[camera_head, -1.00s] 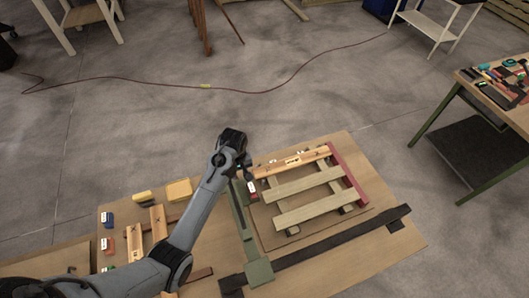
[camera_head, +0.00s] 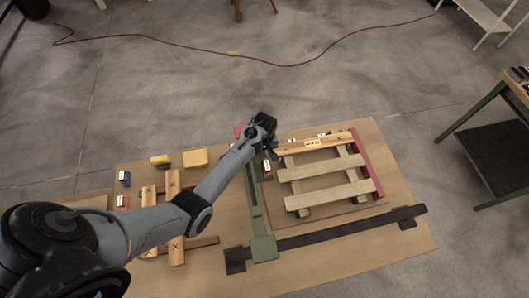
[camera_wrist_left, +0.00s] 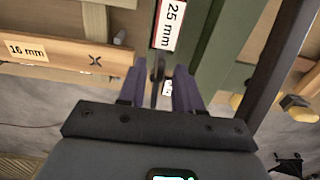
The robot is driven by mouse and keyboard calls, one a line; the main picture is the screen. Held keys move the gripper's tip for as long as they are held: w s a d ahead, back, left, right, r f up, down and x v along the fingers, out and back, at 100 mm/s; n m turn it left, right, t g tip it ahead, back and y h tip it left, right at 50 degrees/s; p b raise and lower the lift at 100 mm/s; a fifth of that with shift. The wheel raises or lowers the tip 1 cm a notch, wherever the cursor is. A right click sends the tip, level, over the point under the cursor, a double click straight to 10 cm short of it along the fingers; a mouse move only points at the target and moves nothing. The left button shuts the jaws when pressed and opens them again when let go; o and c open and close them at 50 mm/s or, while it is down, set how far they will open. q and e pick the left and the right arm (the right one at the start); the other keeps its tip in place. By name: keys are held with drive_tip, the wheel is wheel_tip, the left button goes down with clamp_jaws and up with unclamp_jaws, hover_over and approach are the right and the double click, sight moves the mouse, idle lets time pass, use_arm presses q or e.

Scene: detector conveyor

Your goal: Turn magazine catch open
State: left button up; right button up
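A thin dark upright piece (camera_wrist_left: 158,78), which may be the magazine catch, shows in the left wrist view beside a label reading 25 mm (camera_wrist_left: 171,22). My left gripper (camera_wrist_left: 160,74) has its two purple fingers apart, one on each side of this piece, with gaps visible. In the head view my left gripper (camera_head: 268,147) is at the far end of the green rail (camera_head: 256,205), by the left end of the orange board (camera_head: 315,144). The catch is too small to make out there. My right gripper is not in view.
A slatted wooden pallet frame (camera_head: 322,171) with a red end bar (camera_head: 366,165) lies right of the rail. A dark bar (camera_head: 330,234) crosses in front.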

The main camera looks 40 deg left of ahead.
use_arm(q)
drive_tip(key=shift+f, duration=0.55)
clamp_jaws()
